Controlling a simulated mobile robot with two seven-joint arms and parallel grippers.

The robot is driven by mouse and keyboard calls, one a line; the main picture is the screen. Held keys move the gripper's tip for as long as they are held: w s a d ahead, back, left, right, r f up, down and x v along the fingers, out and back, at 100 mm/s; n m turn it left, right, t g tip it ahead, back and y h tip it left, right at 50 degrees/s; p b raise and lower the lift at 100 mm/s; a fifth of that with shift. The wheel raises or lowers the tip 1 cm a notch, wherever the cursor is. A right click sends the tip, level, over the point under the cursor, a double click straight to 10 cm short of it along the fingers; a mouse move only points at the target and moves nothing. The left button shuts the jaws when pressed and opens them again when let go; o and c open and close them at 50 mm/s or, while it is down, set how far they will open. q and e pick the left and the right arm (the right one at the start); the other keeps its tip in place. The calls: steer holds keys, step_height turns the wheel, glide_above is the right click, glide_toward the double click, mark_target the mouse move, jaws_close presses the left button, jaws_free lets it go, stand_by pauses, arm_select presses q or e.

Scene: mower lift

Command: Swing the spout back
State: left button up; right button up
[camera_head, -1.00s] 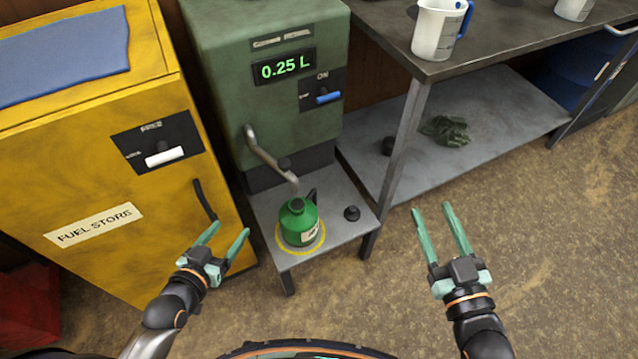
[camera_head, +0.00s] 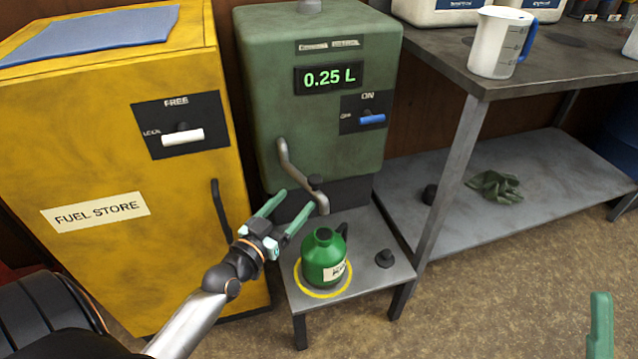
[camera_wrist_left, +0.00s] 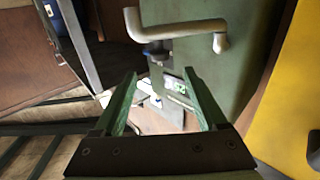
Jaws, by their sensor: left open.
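The grey bent spout (camera_head: 298,178) comes out of the front of the green dispenser (camera_head: 265,95) and its lower end appears just above the mouth of the green can (camera_head: 323,262). The can stands upright, uncapped, inside a yellow ring on the low shelf. My left gripper (camera_head: 295,202) is open and empty, its fingertips just left of the spout's lower part. In the left wrist view the spout (camera_wrist_left: 180,29) lies beyond the open fingers, apart from them. Only one finger of my right gripper (camera_head: 600,325) shows at the bottom right edge.
The yellow fuel store (camera_head: 90,250) stands close on the left. A black cap (camera_head: 384,258) lies on the shelf right of the can. The dispenser's display reads 0.25 L, with a blue switch (camera_head: 372,119). A workbench (camera_head: 440,55) with a jug (camera_head: 497,42) stands at right.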

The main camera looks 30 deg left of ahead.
mark_target(311, 184)
arm_select(q)
steer(key=w+b, duration=0.1)
steer(key=w, duration=0.3)
steer(key=w+b, duration=0.1)
steer(key=w, duration=0.4)
steer(key=shift+w+a, duration=0.2)
steer(key=shift+w, duration=0.1)
jaws_close()
stand_by(1.1)
